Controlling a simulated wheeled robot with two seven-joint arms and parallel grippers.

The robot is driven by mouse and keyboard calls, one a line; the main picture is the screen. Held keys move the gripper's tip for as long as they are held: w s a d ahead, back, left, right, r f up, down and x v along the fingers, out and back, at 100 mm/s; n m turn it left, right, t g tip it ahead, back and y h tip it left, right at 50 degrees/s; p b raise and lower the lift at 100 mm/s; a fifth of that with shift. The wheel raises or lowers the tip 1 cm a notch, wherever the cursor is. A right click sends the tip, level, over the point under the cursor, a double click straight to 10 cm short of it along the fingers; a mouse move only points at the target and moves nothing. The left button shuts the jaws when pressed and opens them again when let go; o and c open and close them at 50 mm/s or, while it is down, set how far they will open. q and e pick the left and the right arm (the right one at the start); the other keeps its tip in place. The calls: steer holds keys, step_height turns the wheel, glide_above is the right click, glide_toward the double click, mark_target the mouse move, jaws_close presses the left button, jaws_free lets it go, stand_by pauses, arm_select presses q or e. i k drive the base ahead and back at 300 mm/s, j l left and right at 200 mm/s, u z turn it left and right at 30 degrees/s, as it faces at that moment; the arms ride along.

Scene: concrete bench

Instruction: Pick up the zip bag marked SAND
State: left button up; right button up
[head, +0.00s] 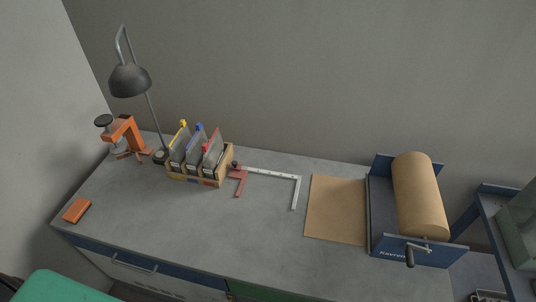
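A light wooden box (211,183) stands on the bench and holds 3 zip bags upright, side by side. The left bag (178,148) has a yellow slider at its top. The middle bag (195,146) has a blue slider. The right bag (213,151) has a red top edge. Their labels are too small to read, so I cannot tell which is marked SAND. The lower parts of the bags are partly hidden by the box's front. Neither of my grippers is in the head view.
A black desk lamp (130,80) and an orange clamp-like tool (124,130) stand left of the box. A square ruler (272,173) lies right of it. A brown paper roll (420,195) in a blue holder stands at right. The bench (170,235) is clear in front.

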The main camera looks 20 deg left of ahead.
mark_target(211, 159)
steer(key=j+z, duration=0.3)
steer(key=k+j+z, duration=0.1)
steer(key=j+z, duration=0.25)
steer(key=k+j+z, duration=0.1)
steer(key=j+z, duration=0.2)
steer(key=j, duration=0.15)
steer(key=k+j+z, duration=0.15)
steer(key=j+z, duration=0.15)
steer(key=k+j+z, duration=0.15)
steer(key=j+z, duration=0.15)
